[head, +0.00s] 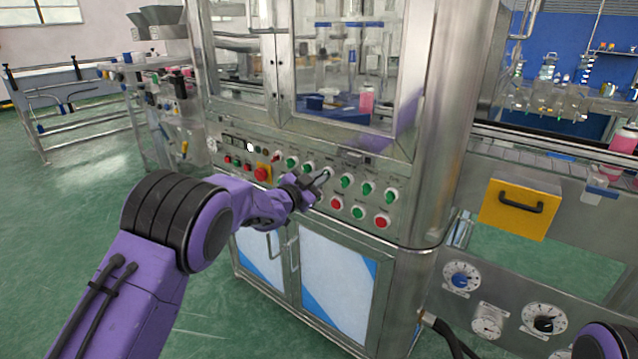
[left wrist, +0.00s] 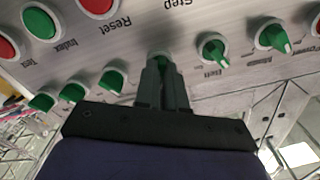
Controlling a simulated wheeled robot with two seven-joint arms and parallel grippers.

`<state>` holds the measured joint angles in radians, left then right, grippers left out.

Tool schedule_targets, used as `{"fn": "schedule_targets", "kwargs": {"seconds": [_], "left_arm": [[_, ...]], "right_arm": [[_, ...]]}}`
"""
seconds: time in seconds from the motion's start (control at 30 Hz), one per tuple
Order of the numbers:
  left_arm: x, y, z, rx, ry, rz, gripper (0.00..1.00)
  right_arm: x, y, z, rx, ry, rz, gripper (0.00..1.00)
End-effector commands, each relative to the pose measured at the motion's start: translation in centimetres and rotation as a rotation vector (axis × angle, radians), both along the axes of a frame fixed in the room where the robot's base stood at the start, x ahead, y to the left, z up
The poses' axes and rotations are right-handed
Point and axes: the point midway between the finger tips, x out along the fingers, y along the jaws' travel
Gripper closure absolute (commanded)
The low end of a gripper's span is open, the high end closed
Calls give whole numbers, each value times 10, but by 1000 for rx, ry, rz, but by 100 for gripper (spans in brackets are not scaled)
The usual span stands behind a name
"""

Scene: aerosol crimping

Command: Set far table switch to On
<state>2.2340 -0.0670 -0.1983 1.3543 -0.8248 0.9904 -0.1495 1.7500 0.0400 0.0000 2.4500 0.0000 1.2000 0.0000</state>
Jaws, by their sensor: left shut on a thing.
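My left gripper (head: 324,175) reaches the front control panel of the steel machine in the head view. Its fingers are shut on a green switch knob, whose top shows between the fingertips in the left wrist view (left wrist: 160,59). The knob sits in the upper row of the panel, between other green switches (head: 347,181) and (head: 308,167). The fingers hide most of the knob, so I cannot tell which way it is turned. Its label is not readable. The gripper (left wrist: 162,75) points straight at the panel. My right gripper is out of view.
Below the switch row are a red button (head: 337,203), a green button (head: 358,212) and another red button (head: 382,221). A red emergency stop (head: 261,174) on a yellow plate lies left of my gripper. Cabinet handles (head: 293,252) stick out below.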

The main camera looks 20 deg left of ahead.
Motion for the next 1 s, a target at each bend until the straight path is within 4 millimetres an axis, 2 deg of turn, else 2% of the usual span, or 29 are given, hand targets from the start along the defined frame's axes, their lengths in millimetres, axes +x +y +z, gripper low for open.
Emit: {"fn": "schedule_targets", "kwargs": {"seconds": [0.6,0.7,1.0], "left_arm": [[0,0,0,45,-15,0,100],[0,0,0,44,-14,0,65],[-1,0,0,43,-14,0,65]], "right_arm": [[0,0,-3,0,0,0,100],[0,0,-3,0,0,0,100],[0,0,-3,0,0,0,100]]}}
